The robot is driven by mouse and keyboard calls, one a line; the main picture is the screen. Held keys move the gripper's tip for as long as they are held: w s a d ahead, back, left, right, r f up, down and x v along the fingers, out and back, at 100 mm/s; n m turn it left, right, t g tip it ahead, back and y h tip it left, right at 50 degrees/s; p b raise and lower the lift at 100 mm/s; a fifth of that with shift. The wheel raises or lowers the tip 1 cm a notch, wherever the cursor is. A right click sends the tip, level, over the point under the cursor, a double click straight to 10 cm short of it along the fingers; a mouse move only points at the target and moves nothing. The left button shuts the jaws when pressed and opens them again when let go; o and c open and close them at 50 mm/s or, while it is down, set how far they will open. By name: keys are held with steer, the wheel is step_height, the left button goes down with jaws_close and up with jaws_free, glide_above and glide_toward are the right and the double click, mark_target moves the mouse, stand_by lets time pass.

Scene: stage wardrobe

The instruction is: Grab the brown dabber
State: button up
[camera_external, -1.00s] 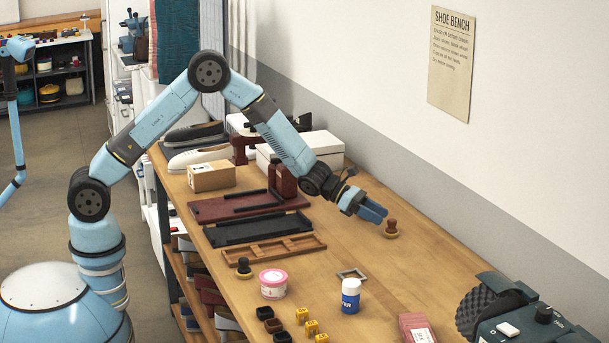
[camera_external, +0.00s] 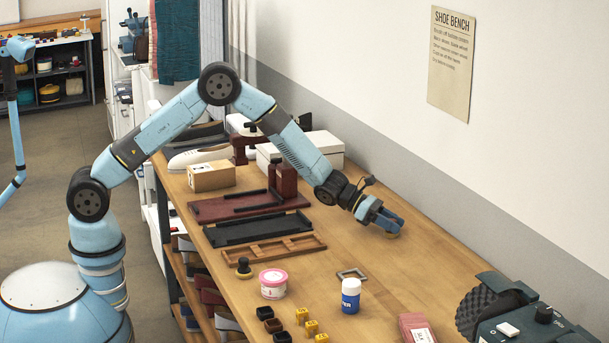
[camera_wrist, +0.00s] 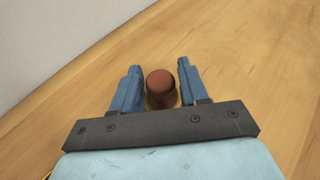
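The brown dabber (camera_wrist: 160,84) has a rounded brown wooden handle and a yellowish base edge. In the wrist view it stands between the two blue fingers of my gripper (camera_wrist: 160,88). In the outside view my gripper (camera_external: 394,223) is low over the bench and mostly hides the brown dabber. A second, dark dabber (camera_external: 244,267) stands at the bench's left edge.
The bench (camera_external: 390,270) is clear around my gripper. A white bottle with a blue label (camera_external: 350,296), a small grey frame (camera_external: 352,274) and a pink-lidded tub (camera_external: 273,284) stand nearer. A polishing machine (camera_external: 520,310) is at the lower right. The wall runs behind.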

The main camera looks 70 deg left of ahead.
jaws_close()
